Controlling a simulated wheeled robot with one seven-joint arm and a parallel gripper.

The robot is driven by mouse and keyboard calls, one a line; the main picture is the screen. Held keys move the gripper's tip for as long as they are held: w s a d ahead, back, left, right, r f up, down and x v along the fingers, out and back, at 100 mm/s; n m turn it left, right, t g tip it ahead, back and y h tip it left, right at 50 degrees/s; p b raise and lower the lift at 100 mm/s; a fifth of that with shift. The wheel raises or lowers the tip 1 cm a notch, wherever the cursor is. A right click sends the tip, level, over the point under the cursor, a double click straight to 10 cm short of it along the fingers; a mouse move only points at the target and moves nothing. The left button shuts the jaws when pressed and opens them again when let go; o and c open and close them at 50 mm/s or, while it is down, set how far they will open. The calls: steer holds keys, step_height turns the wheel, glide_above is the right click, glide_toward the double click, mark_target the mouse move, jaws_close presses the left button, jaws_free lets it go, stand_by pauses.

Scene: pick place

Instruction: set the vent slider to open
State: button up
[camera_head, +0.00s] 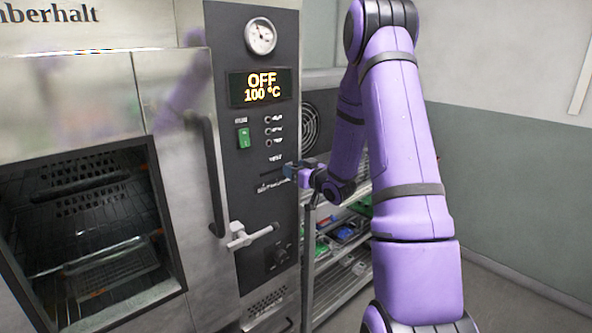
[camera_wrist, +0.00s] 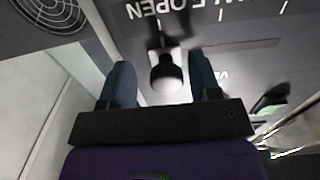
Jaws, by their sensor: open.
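The vent slider's dark round knob (camera_wrist: 166,76) shows in the wrist view, on a short stem from the dark panel (camera_wrist: 265,25). It lines up closely with the tick by the upside-down word OPEN. The slot (camera_wrist: 235,45) runs to the right from it, past the HALF mark. My gripper (camera_wrist: 163,78) is open, with one finger on each side of the knob and gaps to both. I cannot tell how deep the knob sits between them. In the head view my gripper (camera_head: 290,170) is at the panel's right edge, by the VENT label; the knob is hidden there.
The oven (camera_head: 170,90) has a door handle (camera_head: 212,175) and a pale latch lever (camera_head: 250,235) left of and below my gripper. Its display reads OFF, 100 °C. A wire rack (camera_head: 340,245) with several items stands below my arm. A wall is at the right.

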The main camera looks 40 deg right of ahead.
steer(key=s, duration=1)
steer(key=shift+s+d, duration=0.2)
steer(key=shift+s, duration=0.2)
